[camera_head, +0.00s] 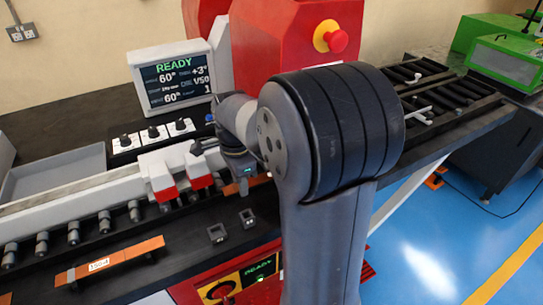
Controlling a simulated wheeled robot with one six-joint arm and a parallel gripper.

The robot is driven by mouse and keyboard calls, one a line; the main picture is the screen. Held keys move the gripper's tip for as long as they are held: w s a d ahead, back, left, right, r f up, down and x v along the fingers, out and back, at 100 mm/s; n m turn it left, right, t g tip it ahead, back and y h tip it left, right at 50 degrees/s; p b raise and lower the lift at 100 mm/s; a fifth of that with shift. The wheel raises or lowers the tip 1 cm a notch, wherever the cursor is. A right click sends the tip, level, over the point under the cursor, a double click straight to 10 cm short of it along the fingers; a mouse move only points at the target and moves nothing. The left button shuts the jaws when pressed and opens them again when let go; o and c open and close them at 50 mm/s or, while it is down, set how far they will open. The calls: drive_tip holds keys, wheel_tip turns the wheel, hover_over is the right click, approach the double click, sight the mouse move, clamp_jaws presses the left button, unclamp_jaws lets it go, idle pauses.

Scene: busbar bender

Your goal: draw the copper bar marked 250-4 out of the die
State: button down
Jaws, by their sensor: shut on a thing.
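My gripper (243,182) is low at the machine's front, just right of the red and white clamp blocks. It is shut on a copper bar (231,189), of which only a short orange piece shows beside the fingers. My arm hides the rest of this bar, any marking on it and most of the die area. Another copper bar (135,253) lies on dark supports on the front bench, with a white label that seems to read 150-4.
Clamp blocks (165,178) sit on a white rail left of my gripper. A screen (175,78) reads READY and 60°. Two small dark blocks (217,233) stand on the bench. A roller table (440,95) extends right. A grey tray (60,170) is at left.

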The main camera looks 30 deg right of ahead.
drive_tip(key=shift+s+b, duration=0.3)
drive_tip(key=shift+s, duration=3.65)
drive_tip(key=shift+r, duration=0.1)
wheel_tip(320, 180, up, 5)
drive_tip(key=p, duration=0.4)
